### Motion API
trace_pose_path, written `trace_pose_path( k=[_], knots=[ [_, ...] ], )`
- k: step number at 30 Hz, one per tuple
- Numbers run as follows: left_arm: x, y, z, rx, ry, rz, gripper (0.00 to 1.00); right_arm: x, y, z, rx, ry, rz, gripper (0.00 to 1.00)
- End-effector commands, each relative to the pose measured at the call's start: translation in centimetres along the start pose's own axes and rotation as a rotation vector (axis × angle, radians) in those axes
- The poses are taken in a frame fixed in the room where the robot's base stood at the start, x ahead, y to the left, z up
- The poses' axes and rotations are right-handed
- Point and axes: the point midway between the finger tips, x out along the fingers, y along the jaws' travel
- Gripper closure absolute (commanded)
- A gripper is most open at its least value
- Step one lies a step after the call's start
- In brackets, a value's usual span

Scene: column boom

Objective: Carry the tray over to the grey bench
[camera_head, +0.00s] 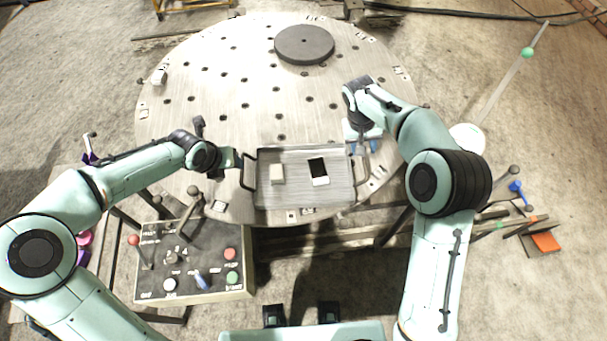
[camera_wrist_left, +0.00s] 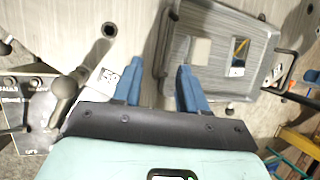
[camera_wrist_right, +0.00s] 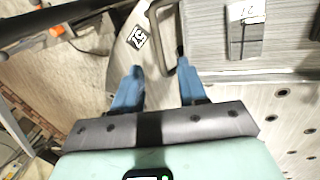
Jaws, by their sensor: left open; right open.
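The grey metal tray (camera_head: 300,195) lies at the near edge of a round perforated metal table, with a dark handle at each end. A pale block (camera_head: 277,173) and a black-and-white flat piece (camera_head: 319,171) lie on it. My left gripper (camera_head: 239,160) is open at the tray's left handle (camera_wrist_left: 165,45), which shows between its fingertips (camera_wrist_left: 160,66). My right gripper (camera_head: 364,148) is open at the right handle (camera_wrist_right: 152,18), which reaches between its fingertips (camera_wrist_right: 158,66). I cannot tell whether fingers touch the handles. No grey bench is clearly identifiable.
The round table (camera_head: 215,90) carries a dark disc (camera_head: 304,44) at the back. A control box (camera_head: 195,262) with buttons and levers stands front left, close to my left arm. A pole with a green ball (camera_head: 527,53) leans at the right. Floor is open at far left.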

Motion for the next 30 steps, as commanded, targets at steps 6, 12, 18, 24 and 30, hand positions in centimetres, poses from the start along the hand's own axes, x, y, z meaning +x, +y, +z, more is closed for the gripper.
trace_pose_path(
  k=[6,12,18,24,30],
  knots=[
    [4.6,-0.2,-0.1,0.002,0.003,-0.004,0.58,4.6,0.1,0.1,0.001,-0.004,0.002,0.58],
    [8.0,-0.1,0.0,0.002,0.002,-0.002,0.58,8.0,0.0,0.1,0.0,-0.002,0.001,0.58],
    [9.9,-0.1,0.1,-0.001,-0.001,-0.001,0.58,9.9,0.0,0.0,0.0,-0.001,0.001,0.58],
    [10.4,0.0,0.1,0.0,-0.001,0.0,0.58,10.4,0.0,0.0,0.001,0.001,0.0,0.58],
    [10.4,0.0,0.1,0.0,-0.001,0.0,0.61,10.4,0.0,0.0,0.001,0.001,0.0,0.61]
  ],
)
